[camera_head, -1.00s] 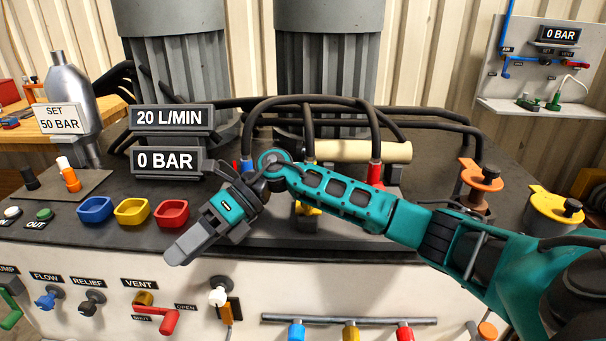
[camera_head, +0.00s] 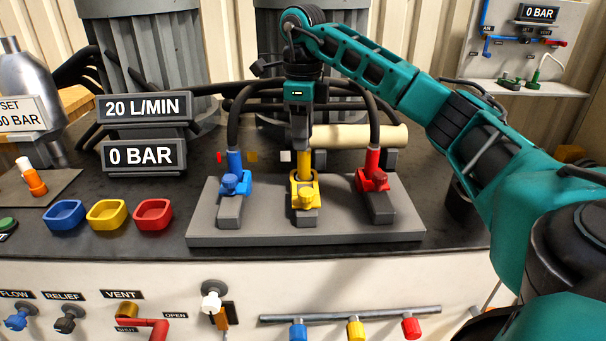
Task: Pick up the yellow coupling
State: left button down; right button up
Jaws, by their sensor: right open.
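The yellow coupling (camera_head: 304,192) sits on the middle grey block of a grey plate (camera_head: 300,233), between a blue coupling (camera_head: 235,182) and a red coupling (camera_head: 372,178). My right gripper (camera_head: 300,142) points down just above and behind the yellow coupling's upper end. It is open, seen edge-on, so the gap between its fingers does not show. It hides what rises from the yellow coupling, and I cannot tell whether they touch. My left gripper is out of view.
Black hoses (camera_head: 236,115) arch up from the blue and red couplings beside my gripper. A cream roll (camera_head: 358,136) lies behind. Blue, yellow and red trays (camera_head: 153,215) stand at left. More coloured fittings (camera_head: 355,329) sit below a front rail.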

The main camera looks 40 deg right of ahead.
aim_at(305, 162)
jog(key=shift+s+f, duration=0.15)
jog(key=shift+f, duration=1.55)
jog(key=shift+s+f, duration=0.15)
jog(key=shift+f, duration=1.5)
jog(key=shift+c, duration=0.5)
grip_shut()
